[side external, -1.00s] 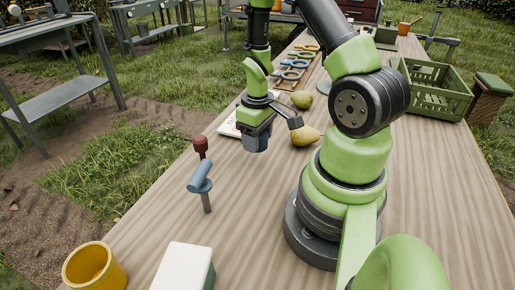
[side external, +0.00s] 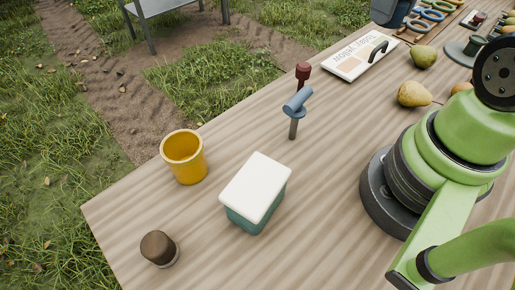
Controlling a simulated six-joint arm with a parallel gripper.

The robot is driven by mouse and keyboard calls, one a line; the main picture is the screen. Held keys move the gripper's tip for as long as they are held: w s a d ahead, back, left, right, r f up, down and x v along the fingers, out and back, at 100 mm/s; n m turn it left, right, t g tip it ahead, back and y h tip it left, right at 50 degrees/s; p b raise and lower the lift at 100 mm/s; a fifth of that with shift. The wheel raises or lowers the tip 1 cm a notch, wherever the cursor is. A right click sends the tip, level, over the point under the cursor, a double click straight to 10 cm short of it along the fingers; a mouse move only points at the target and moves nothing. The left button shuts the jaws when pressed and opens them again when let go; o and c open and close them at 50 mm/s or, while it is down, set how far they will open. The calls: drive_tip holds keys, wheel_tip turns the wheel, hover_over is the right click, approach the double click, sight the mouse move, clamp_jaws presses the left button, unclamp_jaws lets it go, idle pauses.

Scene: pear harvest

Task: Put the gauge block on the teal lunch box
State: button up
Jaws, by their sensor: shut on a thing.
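The teal lunch box (side external: 255,188) stands on the wooden table, left of centre, with a flat white lid and nothing on top.
A yellow cup (side external: 184,157) and a brown-topped jar (side external: 159,248) stand left of the box. A blue-headed tool (side external: 297,104) and a dark red-topped one (side external: 303,74) stand upright beyond it. A printed card (side external: 360,58) and pears (side external: 414,94) lie farther back.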

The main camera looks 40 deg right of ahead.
wheel_tip(320, 180, up, 3)
drive_tip(key=shift+r, duration=0.1)
drive_tip(key=w+a+n, duration=0.4)
drive_tip(key=a+n, duration=0.1)
drive_tip(key=a, duration=0.3)
drive_tip(key=n, duration=1.6)
hover_over(256, 182)
wheel_tip(256, 182, down, 4)
wheel_tip(256, 182, down, 11)
